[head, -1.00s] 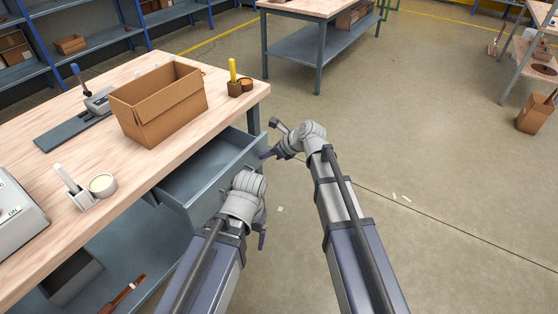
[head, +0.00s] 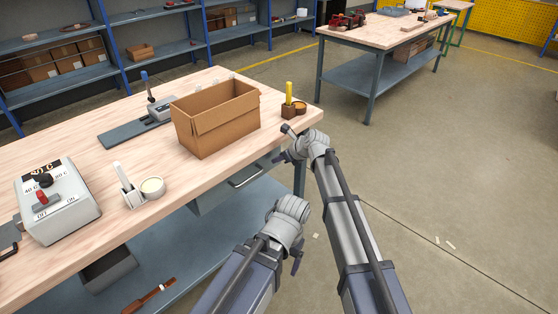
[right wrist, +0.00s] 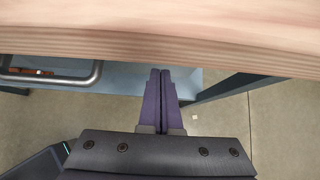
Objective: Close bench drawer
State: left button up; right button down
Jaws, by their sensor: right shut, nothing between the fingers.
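The bench drawer's grey front (head: 215,198) sits under the wooden bench top (head: 75,170) in the head view. It looks pushed in, flush or nearly so, and no open interior shows. Its bar handle (head: 245,178) faces me; in the right wrist view the handle (right wrist: 60,80) is left of the fingers. My right gripper (head: 281,157) is shut and empty at the right end of the drawer front, just below the bench edge.
On the bench stand an open cardboard box (head: 215,125), a yellow item in a brown holder (head: 289,105), a small round cup (head: 152,187) and a control box (head: 60,205). A lower shelf (head: 190,245) lies beneath.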

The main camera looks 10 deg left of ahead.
jog(key=s+d+f+p+v, duration=0.1)
jog(key=f+p+v, duration=0.1)
jog(key=p+v, duration=0.5)
jog(key=shift+v, duration=3)
jog(key=shift+d+f, duration=0.1)
jog(key=s+d+f+n+g+h, duration=0.2)
jog(key=s+d+f+n+h, duration=0.15)
jog(key=s+d+n, duration=0.8)
jog(key=s+d+f+n+g+h, duration=0.2)
jog(key=s+d+n+h, duration=0.2)
jog(key=s+d+n, duration=0.7)
jog(key=s+a+r+n+g+p, duration=0.1)
jog(key=s+a+r+n+p, duration=0.5)
jog(key=a+r+p, duration=0.3)
jog(key=s+a+h+p, duration=0.1)
jog(key=a, duration=0.3)
jog(key=shift+s+a+r+p, duration=0.25)
jog(key=shift+a+r+p, duration=0.05)
jog(key=shift+r+p, duration=0.1)
jog(key=shift+n, duration=0.25)
